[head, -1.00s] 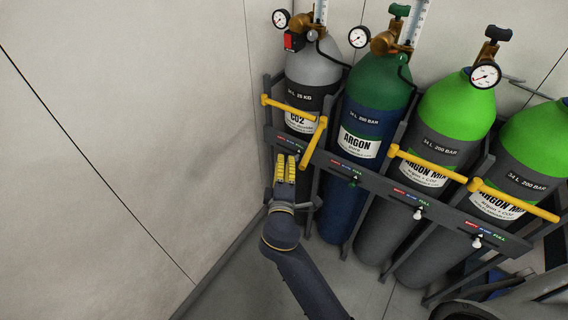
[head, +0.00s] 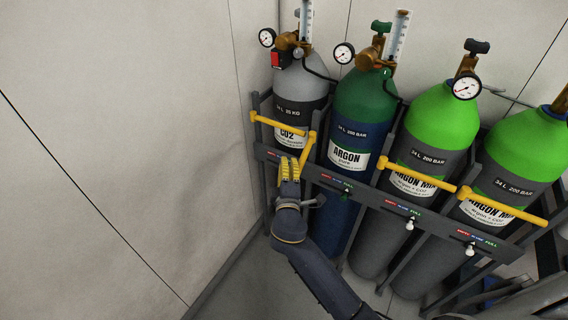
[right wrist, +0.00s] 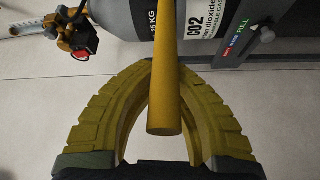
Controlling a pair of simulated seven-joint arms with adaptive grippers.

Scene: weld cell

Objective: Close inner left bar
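The inner left bar (head: 308,150) is a short yellow bar near the argon cylinder (head: 350,140). It is swung out from the rack, its free end towards me. My right gripper (head: 290,167), with yellow ribbed fingers, is at its free end, on its left side in the head view. In the right wrist view the bar (right wrist: 165,85) crosses in front of the fingertips, its end over the space between the fingers. The fingers (right wrist: 150,68) come together at the tips; the bar hides where they meet. My left gripper is not in view.
Another yellow bar (head: 278,123) lies across the CO2 cylinder (head: 298,90). Two more yellow bars (head: 423,174) (head: 502,206) cross the light green cylinders. A dark rack rail (head: 380,205) runs below them. The wall (head: 120,140) at left is bare.

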